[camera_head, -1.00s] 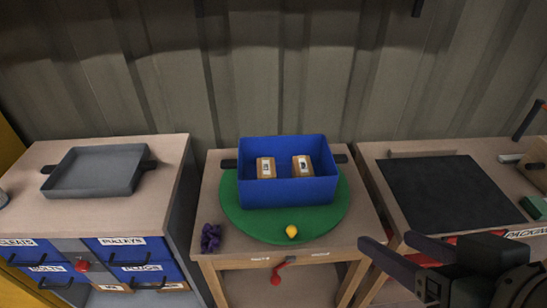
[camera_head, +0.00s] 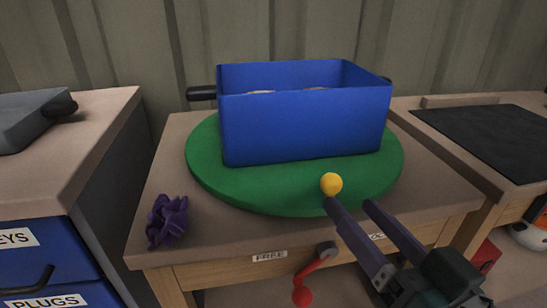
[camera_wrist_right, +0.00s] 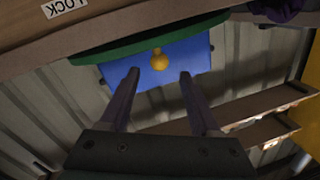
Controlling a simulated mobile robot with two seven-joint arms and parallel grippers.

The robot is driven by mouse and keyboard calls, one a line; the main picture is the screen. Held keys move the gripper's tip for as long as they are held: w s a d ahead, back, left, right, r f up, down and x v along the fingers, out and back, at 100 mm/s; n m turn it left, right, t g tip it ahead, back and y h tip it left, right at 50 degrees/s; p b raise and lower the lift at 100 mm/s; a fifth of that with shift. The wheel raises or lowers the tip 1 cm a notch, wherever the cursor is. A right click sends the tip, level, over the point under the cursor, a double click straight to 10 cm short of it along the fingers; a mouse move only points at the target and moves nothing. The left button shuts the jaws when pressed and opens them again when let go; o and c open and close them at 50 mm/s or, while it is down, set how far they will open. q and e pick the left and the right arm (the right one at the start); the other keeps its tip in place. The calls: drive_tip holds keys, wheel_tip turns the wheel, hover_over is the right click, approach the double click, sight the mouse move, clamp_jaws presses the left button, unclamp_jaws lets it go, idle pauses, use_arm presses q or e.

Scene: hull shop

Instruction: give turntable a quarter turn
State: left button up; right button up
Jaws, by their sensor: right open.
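The green round turntable (camera_head: 270,190) lies on a wooden table and bears a blue bin (camera_head: 305,125). A yellow knob (camera_head: 331,184) stands at its front edge. In the right wrist view, the knob (camera_wrist_right: 159,60) appears between and beyond the fingertips, in front of the blue bin (camera_wrist_right: 175,68) and the turntable rim (camera_wrist_right: 120,47). My right gripper (camera_head: 349,204) is open and empty, its fingers just in front of the knob; contact cannot be told. The bin hides the turntable's back. My left gripper is not in view.
A red-handled crank or lever (camera_head: 302,285) hangs at the table front. A purple crumpled thing (camera_head: 167,220) lies at the front left corner. A cabinet with blue drawers (camera_head: 45,265) stands left, a bench with a dark mat (camera_head: 490,140) right.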

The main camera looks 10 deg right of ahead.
sight(318, 185)
drive_tip(key=w+b, duration=0.1)
drive_tip(key=w, duration=0.2)
drive_tip(key=w+a+b, duration=0.1)
drive_tip(key=w, duration=0.2)
drive_tip(key=w+a+b, duration=0.1)
drive_tip(key=w, duration=0.2)
drive_tip(key=shift+w+f, duration=0.1)
drive_tip(key=shift+w, duration=0.25)
drive_tip(key=shift+d, duration=0.1)
clamp_jaws()
idle(0.9)
